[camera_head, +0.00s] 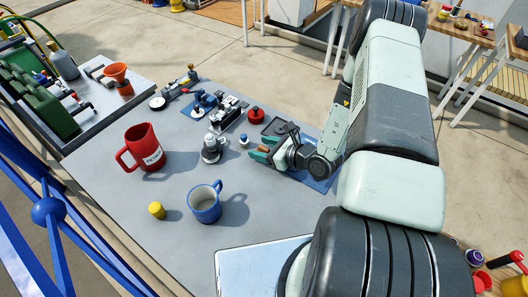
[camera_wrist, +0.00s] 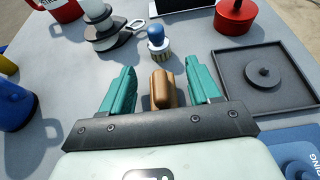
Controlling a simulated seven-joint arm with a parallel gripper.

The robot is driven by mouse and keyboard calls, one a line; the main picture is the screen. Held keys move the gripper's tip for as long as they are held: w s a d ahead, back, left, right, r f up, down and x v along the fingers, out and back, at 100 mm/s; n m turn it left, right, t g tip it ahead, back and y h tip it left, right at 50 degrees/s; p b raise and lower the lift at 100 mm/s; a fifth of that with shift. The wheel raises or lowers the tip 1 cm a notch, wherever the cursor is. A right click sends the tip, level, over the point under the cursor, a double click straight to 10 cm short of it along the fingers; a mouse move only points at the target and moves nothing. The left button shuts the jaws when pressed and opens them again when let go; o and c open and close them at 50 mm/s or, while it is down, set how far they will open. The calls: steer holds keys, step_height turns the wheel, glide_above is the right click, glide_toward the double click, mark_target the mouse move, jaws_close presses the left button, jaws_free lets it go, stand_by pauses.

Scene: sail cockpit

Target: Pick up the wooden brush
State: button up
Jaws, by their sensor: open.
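The wooden brush appears to be the brown block (camera_wrist: 162,91) with a rounded top between my fingers in the wrist view. Its brown top also shows as a small patch in the head view (camera_head: 263,149). My gripper (camera_wrist: 160,72) is open, with one teal finger on each side of the brush. Gaps show between the brush and both fingers. In the head view my gripper (camera_head: 260,148) is low over the grey table at its right part. The underside of the brush is hidden.
A small blue-knobbed brush (camera_wrist: 158,43) stands just beyond the fingertips. A black square tray (camera_wrist: 238,92) lies to the right, with a red pot (camera_wrist: 235,16) behind it.

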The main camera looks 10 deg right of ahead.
steer(key=shift+x, duration=1.25)
steer(key=c, duration=1)
steer(key=shift+c, duration=0.2)
steer(key=shift+r, duration=0.1)
